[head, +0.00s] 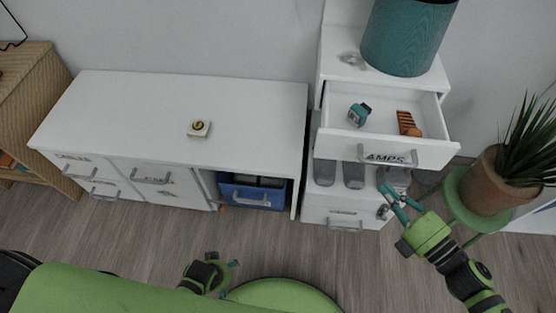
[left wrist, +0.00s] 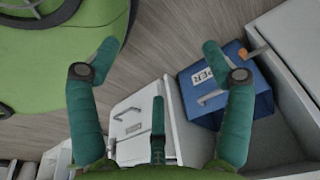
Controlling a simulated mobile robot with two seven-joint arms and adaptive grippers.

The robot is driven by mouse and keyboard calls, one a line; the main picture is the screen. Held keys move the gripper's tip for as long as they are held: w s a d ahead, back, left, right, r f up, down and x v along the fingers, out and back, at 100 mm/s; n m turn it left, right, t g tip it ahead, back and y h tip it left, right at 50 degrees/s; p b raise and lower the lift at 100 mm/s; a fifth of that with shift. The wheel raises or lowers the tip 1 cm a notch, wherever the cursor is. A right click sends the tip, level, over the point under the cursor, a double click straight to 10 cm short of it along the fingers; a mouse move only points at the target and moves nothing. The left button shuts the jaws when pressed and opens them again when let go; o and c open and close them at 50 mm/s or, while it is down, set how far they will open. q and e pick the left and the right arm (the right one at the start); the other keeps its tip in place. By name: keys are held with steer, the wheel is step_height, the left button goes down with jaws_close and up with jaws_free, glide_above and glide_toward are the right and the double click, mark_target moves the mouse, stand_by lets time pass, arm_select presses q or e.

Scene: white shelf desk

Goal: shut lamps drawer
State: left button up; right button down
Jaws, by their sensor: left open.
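The lamps drawer (head: 432,152) is pulled out of the white tower at the right in the head view. Its front label reads "AMPS" in part, behind a grey bar handle. Inside lie a small teal watch-like item (head: 358,114) and an orange striped item (head: 408,124). My right gripper (head: 390,194) is below and in front of the drawer front, apparently apart from its handle. Whether its fingers are open is unclear. My left gripper (head: 230,265) is low near my base, away from the drawer. In the left wrist view its fingers (left wrist: 160,62) are spread and empty.
A blue box (head: 252,194) sits in the desk's open bay; it also shows in the left wrist view (left wrist: 232,75). A potted plant (head: 492,180) stands on a green stool at right. A teal cylinder (head: 402,38) stands above the drawer. The desk top (head: 240,100) is mostly clear.

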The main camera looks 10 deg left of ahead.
steer(key=s+a+n+y+b, duration=0.1)
steer(key=s+a+n+y, duration=0.1)
steer(key=g, duration=0.1)
glide_toward(331, 137)
steer(key=s+a+x, duration=0.1)
steer(key=x, duration=0.4)
steer(key=shift+w+d+n, duration=0.3)
steer(key=shift+w+d, duration=0.1)
steer(key=shift+w, duration=0.15)
arm_select(q)
steer(key=shift+w+f, duration=0.45)
steer(key=shift+f, duration=0.1)
steer(key=shift+s, duration=0.15)
arm_select(e)
steer(key=shift+w, duration=0.1)
